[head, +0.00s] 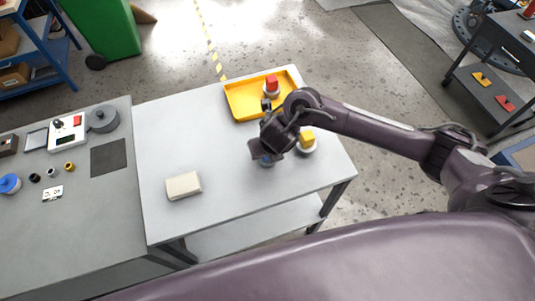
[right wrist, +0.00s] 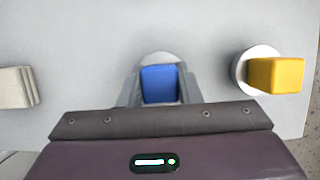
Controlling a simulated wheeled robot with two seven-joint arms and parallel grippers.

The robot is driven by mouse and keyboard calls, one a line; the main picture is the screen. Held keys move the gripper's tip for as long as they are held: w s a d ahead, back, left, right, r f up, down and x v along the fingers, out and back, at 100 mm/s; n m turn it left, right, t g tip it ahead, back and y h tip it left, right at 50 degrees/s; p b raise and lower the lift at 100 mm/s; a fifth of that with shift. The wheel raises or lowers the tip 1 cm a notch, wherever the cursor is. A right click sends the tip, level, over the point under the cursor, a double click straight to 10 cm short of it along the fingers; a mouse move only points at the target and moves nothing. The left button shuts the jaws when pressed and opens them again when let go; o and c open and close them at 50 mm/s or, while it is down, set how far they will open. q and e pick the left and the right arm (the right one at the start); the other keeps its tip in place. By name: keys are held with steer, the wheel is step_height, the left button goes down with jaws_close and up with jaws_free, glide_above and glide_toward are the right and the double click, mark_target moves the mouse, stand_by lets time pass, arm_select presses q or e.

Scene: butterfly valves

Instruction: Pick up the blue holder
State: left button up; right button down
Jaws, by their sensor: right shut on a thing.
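The blue holder (right wrist: 160,84) shows in the right wrist view as a blue block above a pale round base, between the two fingers of my right gripper (right wrist: 159,88). The fingers are shut on its sides. In the head view my right gripper (head: 266,157) is over the white table, and only a little of the blue holder (head: 267,159) shows beneath it. I cannot tell whether its base is clear of the table top. My left gripper is not in view.
A yellow block on a white round base (head: 306,139) stands close to the right. A yellow tray (head: 240,103) with a red block (head: 272,82) is at the back. A beige block (head: 183,186) lies at the front left. The table (head: 200,135) is clear between them.

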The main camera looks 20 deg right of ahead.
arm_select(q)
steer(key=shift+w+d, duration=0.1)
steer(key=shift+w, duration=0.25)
arm_select(e)
steer(key=shift+w+r, duration=0.1)
steer(key=shift+w, duration=0.05)
